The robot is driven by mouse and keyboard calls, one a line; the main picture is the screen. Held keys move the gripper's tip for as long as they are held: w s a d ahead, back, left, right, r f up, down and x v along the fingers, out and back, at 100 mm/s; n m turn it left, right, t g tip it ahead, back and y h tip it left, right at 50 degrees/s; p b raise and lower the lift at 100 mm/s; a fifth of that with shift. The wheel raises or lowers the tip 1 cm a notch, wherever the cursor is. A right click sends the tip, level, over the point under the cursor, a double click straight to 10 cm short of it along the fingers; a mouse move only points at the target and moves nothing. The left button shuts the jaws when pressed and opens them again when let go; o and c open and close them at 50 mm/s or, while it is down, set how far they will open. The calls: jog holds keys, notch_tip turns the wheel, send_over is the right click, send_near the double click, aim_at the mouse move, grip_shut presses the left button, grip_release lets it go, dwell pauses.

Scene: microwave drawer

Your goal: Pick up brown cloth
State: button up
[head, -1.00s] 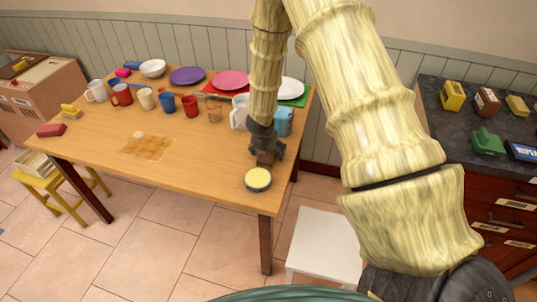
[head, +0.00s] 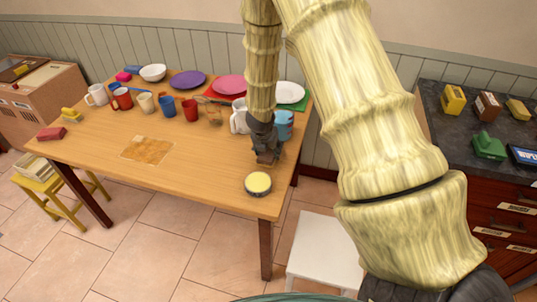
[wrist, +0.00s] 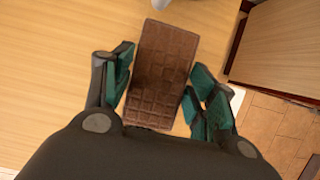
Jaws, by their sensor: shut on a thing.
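The brown cloth (wrist: 163,62) shows in the wrist view as a flat, dark brown rectangle with a grid pattern. It lies between the two green-padded fingers of my gripper (wrist: 163,78), which is shut on it. In the head view my gripper (head: 265,158) points down near the right end of the wooden table (head: 200,182). There the cloth is mostly hidden by the fingers. I cannot tell whether the cloth touches the tabletop.
A round yellow-topped tin (head: 257,184) stands close in front of my gripper. A white mug (head: 239,117) and a blue cup (head: 284,124) stand close behind. Several mugs and plates line the back. A white stool (head: 325,248) stands by the table's right end.

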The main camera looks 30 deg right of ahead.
jog(key=s+a+b, duration=0.2)
jog(key=s, duration=0.2)
jog(key=s+a+r+b, duration=0.1)
jog(key=s+a+b, duration=0.2)
jog(key=s, duration=0.2)
jog(key=s+a+r+b, duration=0.1)
jog(key=s+a+b, duration=0.1)
jog(key=s, duration=0.3)
jog(key=shift+a+b, duration=0.3)
jog(key=shift+b, duration=0.05)
jog(key=o, duration=0.5)
jog(key=c, duration=0.4)
